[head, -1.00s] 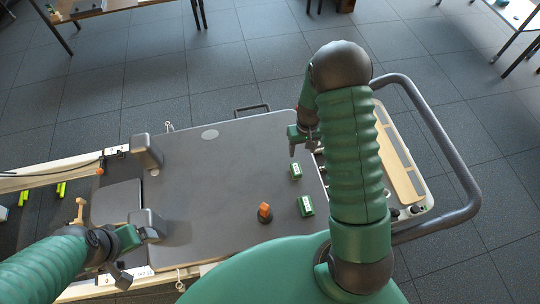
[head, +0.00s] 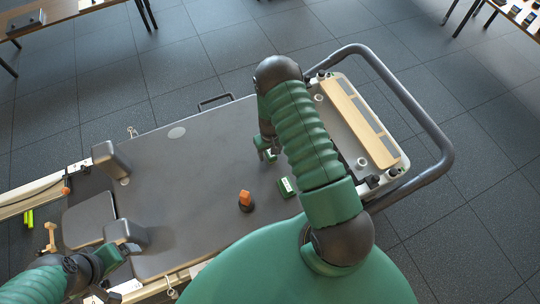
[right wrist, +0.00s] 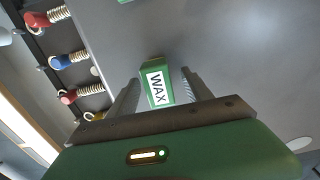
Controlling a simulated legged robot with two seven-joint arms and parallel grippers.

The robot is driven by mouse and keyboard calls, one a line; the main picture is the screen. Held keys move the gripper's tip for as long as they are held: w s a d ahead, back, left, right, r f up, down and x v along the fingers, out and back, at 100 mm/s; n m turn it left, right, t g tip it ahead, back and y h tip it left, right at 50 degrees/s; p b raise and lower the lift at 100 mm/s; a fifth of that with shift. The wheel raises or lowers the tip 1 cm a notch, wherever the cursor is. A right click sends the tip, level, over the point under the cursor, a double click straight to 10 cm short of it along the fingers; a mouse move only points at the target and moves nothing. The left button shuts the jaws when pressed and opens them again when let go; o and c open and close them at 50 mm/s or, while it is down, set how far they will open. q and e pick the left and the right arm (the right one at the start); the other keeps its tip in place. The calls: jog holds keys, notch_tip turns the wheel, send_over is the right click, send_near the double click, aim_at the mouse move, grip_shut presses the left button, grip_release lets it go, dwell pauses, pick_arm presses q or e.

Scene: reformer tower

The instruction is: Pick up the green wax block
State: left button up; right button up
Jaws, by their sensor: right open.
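A green block with a white label reading WAX (right wrist: 157,84) lies on the grey bed in the right wrist view, between my two open fingers (right wrist: 158,92). I cannot tell whether they touch it. In the head view my right gripper (head: 268,153) is low over the bed, beside a small green block (head: 272,154) that it partly hides. A second green block with a white label (head: 287,187) lies nearer to me. In the right wrist view a green edge (right wrist: 124,1) shows at the top. My left gripper (head: 112,272) is at the lower left, its jaws unclear.
An orange piece on a dark round base (head: 246,201) stands on the grey bed (head: 200,180). Grey shoulder rests (head: 111,160) stand at the left. Red, blue and yellow spring ends (right wrist: 62,61) line the bed's edge. A grey rail (head: 430,110) curves at the right.

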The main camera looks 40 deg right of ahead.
jog(key=shift+r, duration=0.1)
jog(key=shift+d, duration=0.15)
jog(key=c, duration=0.7)
grip_shut()
